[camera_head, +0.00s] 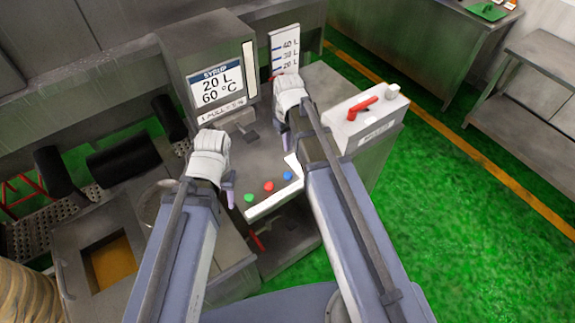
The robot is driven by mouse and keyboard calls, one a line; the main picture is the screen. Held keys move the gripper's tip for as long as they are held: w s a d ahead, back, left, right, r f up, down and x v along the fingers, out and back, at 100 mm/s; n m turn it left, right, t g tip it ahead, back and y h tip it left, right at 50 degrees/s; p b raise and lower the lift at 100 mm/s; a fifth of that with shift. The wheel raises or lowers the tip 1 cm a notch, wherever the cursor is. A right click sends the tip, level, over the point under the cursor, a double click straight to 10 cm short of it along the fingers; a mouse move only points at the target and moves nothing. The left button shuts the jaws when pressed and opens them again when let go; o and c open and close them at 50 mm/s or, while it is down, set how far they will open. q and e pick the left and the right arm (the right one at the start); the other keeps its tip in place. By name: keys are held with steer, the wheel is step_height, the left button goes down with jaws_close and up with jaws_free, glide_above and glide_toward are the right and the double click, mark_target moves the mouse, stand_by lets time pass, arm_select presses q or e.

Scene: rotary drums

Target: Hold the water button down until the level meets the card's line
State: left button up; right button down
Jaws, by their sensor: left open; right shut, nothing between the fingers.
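A syrup card (218,86) reading 20 L and 60 °C is on the front of the grey cabinet. A scale plate (285,52) with 40 L, 30 L and 20 L marks stands to its right. A pale vertical strip (250,69) is on the cabinet's edge; I cannot make out a level. A green button (249,198), a red button (268,187) and a blue button (288,176) sit on the white-edged panel. My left gripper (229,188) is open, left of the green button. My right gripper (279,124) is shut and empty, above and behind the buttons, apart from them.
A white box with a red lever (362,107) stands right of my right arm. Dark rollers (123,160) and a bin with an amber bottom (112,262) are at the left. Steel benches (535,85) stand at the far right. The green floor between is clear.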

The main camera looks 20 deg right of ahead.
mark_target(288, 175)
step_height(288, 175, down, 14)
steer(key=b, duration=1.4)
steer(key=shift+f, duration=0.1)
